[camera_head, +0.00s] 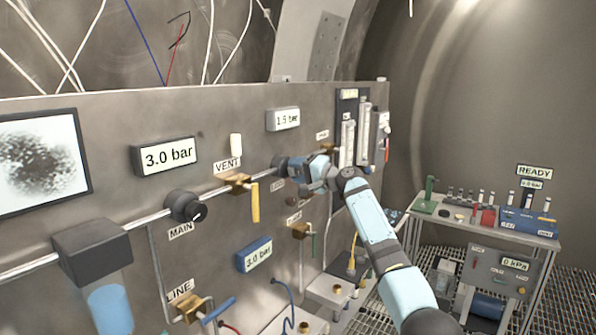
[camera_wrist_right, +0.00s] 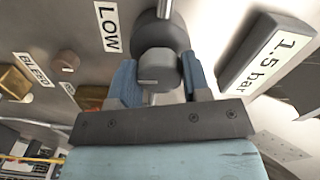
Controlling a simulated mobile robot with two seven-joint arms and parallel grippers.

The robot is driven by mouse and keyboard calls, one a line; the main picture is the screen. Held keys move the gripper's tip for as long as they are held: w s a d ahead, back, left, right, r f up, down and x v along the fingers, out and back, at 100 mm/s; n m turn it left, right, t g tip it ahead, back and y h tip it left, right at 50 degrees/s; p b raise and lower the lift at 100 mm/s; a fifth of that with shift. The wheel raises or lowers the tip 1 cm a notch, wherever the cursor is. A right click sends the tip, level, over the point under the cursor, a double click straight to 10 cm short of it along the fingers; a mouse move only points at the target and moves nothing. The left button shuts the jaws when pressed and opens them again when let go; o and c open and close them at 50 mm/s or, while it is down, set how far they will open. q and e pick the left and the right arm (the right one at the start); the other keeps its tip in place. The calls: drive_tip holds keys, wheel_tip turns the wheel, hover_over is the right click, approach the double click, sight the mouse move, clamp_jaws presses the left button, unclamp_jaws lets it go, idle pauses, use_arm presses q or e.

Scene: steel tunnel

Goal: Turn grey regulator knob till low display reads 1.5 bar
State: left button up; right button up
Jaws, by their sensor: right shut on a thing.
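The grey regulator knob (camera_wrist_right: 160,66) sits on the steel panel beside the LOW label (camera_wrist_right: 108,27). My right gripper (camera_wrist_right: 162,82) has its two blue fingers closed on either side of the knob. In the head view my right gripper (camera_head: 290,166) is at the panel and hides most of the knob. The low display (camera_head: 284,119) is a white box above the gripper. In the wrist view the same display (camera_wrist_right: 266,58) reads 1.5 bar. My left gripper is not in view.
A MAIN knob (camera_head: 186,207), a VENT valve with a yellow lever (camera_head: 255,202) and a 3.0 bar display (camera_head: 166,156) are to the left on the panel. Flow tubes (camera_head: 363,135) stand right of the gripper. An instrument cart (camera_head: 480,232) is at the right.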

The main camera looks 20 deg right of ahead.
drive_tip(key=o, duration=0.9)
drive_tip(key=b+v, duration=0.3)
drive_tip(key=v, duration=1.1)
drive_tip(key=shift+w, duration=0.1)
